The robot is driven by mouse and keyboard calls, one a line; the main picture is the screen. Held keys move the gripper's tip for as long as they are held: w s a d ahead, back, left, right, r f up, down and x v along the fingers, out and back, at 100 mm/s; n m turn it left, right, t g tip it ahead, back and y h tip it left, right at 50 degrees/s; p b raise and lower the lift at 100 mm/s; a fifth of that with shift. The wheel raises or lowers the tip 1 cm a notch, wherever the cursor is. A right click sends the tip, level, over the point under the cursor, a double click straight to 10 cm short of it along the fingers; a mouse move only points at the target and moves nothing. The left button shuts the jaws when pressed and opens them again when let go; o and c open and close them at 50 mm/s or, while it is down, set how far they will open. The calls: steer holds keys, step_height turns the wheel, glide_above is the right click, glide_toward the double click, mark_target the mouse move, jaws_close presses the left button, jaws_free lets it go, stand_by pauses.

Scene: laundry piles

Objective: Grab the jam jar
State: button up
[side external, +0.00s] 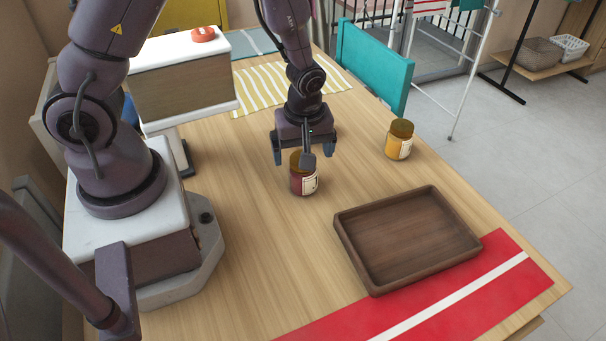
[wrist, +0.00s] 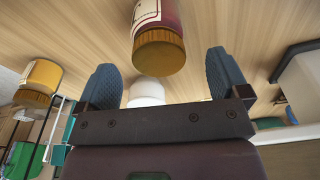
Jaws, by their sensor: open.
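The jam jar (side external: 304,184), dark red with a pale label and a gold lid, stands upright on the wooden table. My gripper (side external: 304,152) is open and pointing down over it, with the fingers at about the height of the lid, apart on either side. In the wrist view the jar (wrist: 160,38) lies lid towards the camera, between and just beyond the two blue fingertips (wrist: 162,66). I see no finger contact. Part of the lid is hidden by a finger in the side view.
A yellow jar (side external: 399,140) with a brown lid stands to the right. A brown wooden tray (side external: 352,250) lies in front, beside a red cloth with a white stripe (side external: 500,262). A striped yellow cloth (side external: 262,98) and a teal panel (side external: 375,62) are behind. Bare table lies left of the jar.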

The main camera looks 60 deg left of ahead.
step_height(320, 180, down, 4)
steer(key=shift+f, duration=0.15)
steer(key=c, duration=1.1)
steer(key=shift+c, duration=0.6)
steer(key=shift+r, duration=0.2)
